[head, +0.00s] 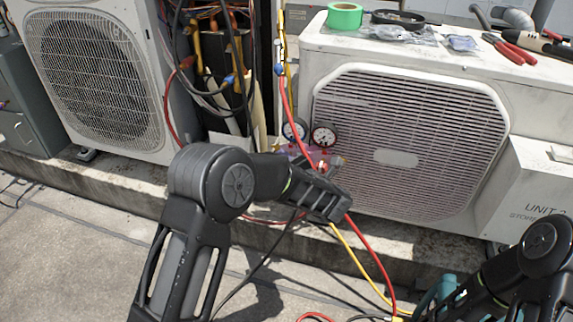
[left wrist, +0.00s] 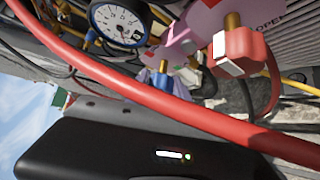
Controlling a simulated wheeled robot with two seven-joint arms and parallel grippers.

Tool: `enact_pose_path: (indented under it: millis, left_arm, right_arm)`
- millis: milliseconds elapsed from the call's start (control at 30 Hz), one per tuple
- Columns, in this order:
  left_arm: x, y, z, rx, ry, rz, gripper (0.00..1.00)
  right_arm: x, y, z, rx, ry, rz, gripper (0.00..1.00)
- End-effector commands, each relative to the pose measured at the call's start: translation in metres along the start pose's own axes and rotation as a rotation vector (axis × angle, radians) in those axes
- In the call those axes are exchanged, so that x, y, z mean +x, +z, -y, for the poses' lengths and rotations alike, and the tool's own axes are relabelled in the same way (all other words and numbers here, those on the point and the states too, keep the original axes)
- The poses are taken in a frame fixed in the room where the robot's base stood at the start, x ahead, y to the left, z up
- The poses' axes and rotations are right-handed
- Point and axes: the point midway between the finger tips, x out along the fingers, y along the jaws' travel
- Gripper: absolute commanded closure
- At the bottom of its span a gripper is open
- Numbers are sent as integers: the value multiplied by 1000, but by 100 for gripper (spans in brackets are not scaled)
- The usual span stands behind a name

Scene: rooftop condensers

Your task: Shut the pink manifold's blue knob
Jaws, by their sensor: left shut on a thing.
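The pink manifold (head: 318,157) hangs between the two condensers, partly hidden behind my left gripper (head: 328,194). In the left wrist view the manifold (left wrist: 184,38) is close, with a red knob (left wrist: 240,52) on a brass stem at its right. A blue piece (left wrist: 160,82), likely the blue knob, shows lower left, partly covered by the red hose (left wrist: 130,80). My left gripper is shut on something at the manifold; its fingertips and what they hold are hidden. My right gripper (head: 452,298) is low at the right, dark, its jaws unclear.
Two gauges (head: 309,133) sit above the manifold. Red and yellow hoses (head: 365,258) hang past my left gripper to the floor. Condensers stand left (head: 95,75) and right (head: 410,145) on a concrete kerb. Green tape (head: 344,16) and red pliers (head: 510,48) lie on the right unit.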

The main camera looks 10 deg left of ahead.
Motion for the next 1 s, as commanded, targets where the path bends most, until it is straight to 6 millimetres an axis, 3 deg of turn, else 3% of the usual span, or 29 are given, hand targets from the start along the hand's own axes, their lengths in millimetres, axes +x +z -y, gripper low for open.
enact_pose_path:
  millis: [767,800,1000]
  left_arm:
    - [1,-1,0,97,96,-3,100]
    - [1,-2,0,97,96,-4,67]
    - [1,-1,0,96,96,-2,51]
  right_arm:
    - [8,-1,-3,1,-2,-1,100]
    - [8,-1,-3,1,-2,-1,100]
    - [8,-1,-3,1,-2,-1,100]
